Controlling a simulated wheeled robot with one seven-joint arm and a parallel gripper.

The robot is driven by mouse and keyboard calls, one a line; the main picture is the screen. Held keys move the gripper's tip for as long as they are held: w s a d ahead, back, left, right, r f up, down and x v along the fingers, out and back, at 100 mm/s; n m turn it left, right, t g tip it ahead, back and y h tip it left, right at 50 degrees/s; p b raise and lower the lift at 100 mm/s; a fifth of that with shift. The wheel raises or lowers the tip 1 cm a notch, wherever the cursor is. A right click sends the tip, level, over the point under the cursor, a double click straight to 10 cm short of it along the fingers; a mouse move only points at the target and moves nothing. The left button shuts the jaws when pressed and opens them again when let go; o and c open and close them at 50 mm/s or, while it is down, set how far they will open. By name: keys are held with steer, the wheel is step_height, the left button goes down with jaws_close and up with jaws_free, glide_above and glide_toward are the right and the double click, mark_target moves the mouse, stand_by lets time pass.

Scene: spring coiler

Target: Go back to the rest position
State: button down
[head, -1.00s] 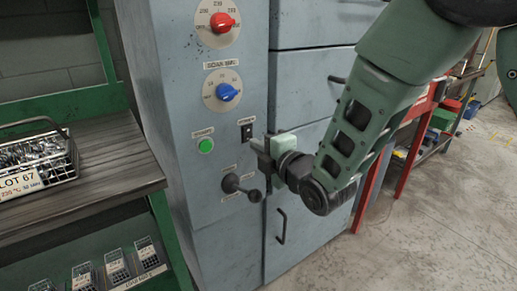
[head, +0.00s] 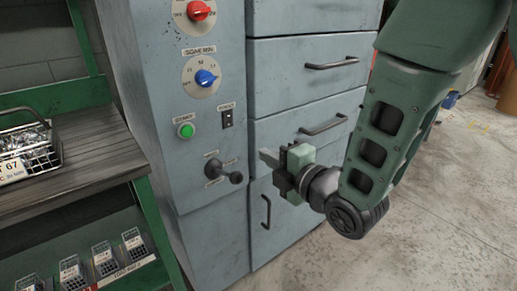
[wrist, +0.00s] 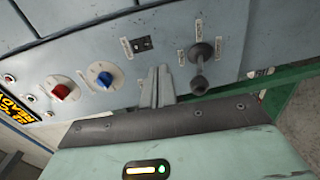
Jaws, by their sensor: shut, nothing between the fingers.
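My gripper (head: 268,158) is shut and empty, with its fingertips pointing at the grey cabinet (head: 215,225). In the head view it is to the right of the black lever (head: 236,178) and apart from it. In the wrist view the closed fingers (wrist: 157,88) stand beside the lever (wrist: 200,83), which is to their right. My arm runs from the gripper to the upper right.
The panel has a red knob (head: 199,10), a blue knob (head: 206,77), a green button (head: 186,131) and a switch (head: 227,118). Drawer handles (head: 332,63) stick out nearby. A wire basket (head: 30,155) stands on the left bench.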

steer(key=shift+s+d, duration=0.3)
steer(key=shift+s, duration=0.15)
steer(key=s+d+f+m+g+h, duration=0.1)
steer(key=s+d+m+g+h, duration=0.35)
steer(key=s+m+g, duration=0.55)
steer(key=s+d+f+m+g+h, duration=0.1)
steer(key=s+d+m+g+h, duration=0.5)
steer(key=s, duration=0.8)
step_height(320, 180, up, 18)
steer(key=a+m+t+y+p, duration=0.1)
steer(key=a+t+p, duration=0.1)
steer(key=p, duration=1.7)
steer(key=shift+s+a+r, duration=0.2)
steer(key=shift+r, duration=0.05)
steer(key=shift+y, duration=0.25)
